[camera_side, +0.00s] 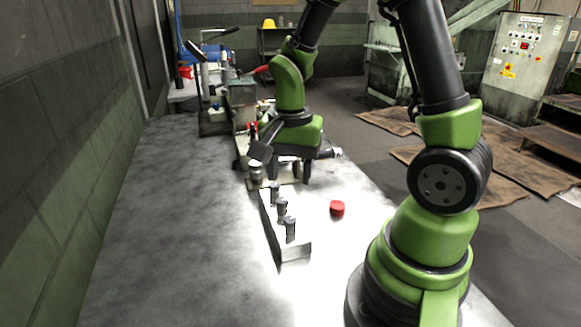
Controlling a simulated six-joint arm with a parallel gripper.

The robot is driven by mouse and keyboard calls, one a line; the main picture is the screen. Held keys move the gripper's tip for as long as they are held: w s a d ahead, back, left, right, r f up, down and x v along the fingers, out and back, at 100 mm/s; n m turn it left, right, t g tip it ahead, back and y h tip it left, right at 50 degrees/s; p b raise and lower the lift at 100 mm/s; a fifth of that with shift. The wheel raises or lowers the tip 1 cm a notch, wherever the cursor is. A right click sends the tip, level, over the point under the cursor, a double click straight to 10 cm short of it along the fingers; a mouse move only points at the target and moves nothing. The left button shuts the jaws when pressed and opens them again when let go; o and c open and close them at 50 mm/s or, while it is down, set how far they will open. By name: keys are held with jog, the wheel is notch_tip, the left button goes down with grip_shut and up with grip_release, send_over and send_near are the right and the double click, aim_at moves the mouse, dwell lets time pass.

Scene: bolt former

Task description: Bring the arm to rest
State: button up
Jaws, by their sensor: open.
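My arm, green and black, rises from the right of the table and bends over to its middle. My gripper (289,178) points down with its two dark fingers apart, and no object shows between them. It hangs just behind the far end of a grey metal block (293,250), which carries several short dark upright pegs (282,210). Whether the fingers touch anything below is hard to tell. A small metal cylindrical part (256,172) stands just left of the gripper.
A red round button or cap (337,208) sits on the brightly lit table to the right of the block. Machinery (240,100) stands along the table behind the gripper. The grey table (170,230) is bare on the left, beside a brick wall (60,160). A control cabinet (523,65) stands far right.

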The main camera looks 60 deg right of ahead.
jog(key=shift+r, duration=0.2)
jog(key=shift+r, duration=0.1)
jog(key=s+a+r+n+t+y, duration=0.1)
jog(key=s+a+r+n+t, duration=0.2)
jog(key=r, duration=0.4)
jog(key=s+a+r+n+t+y, duration=0.1)
jog(key=s+a+r+n+t, duration=0.3)
jog(key=r+n, duration=0.3)
jog(key=shift+s+a+r+n, duration=0.35)
jog(key=shift+s+a+n, duration=0.15)
jog(key=shift+s+a, duration=0.2)
jog(key=shift+w, duration=0.1)
dwell(0.7)
